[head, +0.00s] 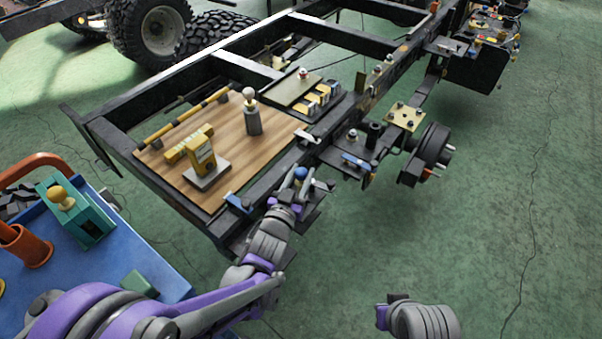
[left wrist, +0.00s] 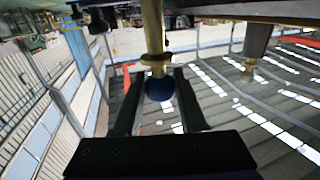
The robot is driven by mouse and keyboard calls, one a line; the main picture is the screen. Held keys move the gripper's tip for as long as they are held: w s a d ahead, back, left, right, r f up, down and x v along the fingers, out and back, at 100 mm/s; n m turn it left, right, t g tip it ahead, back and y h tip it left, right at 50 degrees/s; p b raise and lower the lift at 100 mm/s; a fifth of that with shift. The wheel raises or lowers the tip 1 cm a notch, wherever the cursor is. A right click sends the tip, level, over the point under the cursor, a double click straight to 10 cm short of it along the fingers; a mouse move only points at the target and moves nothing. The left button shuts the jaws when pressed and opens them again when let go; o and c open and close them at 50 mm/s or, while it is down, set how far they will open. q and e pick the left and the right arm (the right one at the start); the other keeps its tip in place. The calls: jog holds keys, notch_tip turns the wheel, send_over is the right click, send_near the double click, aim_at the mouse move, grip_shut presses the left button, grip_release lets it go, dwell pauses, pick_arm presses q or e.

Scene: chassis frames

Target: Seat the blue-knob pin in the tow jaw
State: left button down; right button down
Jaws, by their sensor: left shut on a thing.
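The blue-knob pin (head: 300,173) shows in the head view as a blue ball at my left gripper (head: 297,187), beside the near rail of the chassis frame. In the left wrist view the blue knob (left wrist: 160,89) sits between the two dark fingers, which are shut on it. Its brass shaft (left wrist: 153,35) with a collar runs away from the fingers to the top edge, so its tip is out of view. A dark bracket (head: 316,194) beside the gripper may be the tow jaw; its opening is hidden. My right gripper (head: 386,312) is low in the head view, away from the frame.
A wooden board (head: 225,150) on the frame carries a yellow block device (head: 195,149) and a knobbed grey post (head: 252,118). A blue cart top (head: 130,255) with a teal fixture (head: 85,215) stands at left. Green floor (head: 480,230) at right is clear.

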pick_arm(q)
jog(key=shift+f+b, duration=0.7)
jog(key=shift+f, duration=0.25)
dwell(0.7)
jog(key=shift+c, duration=1.9)
grip_release()
jog(key=shift+r, duration=0.15)
jog(key=shift+r+p, duration=0.85)
jog(key=shift+r, duration=0.55)
jog(key=shift+r+p, duration=1.55)
jog(key=shift+r, duration=1)
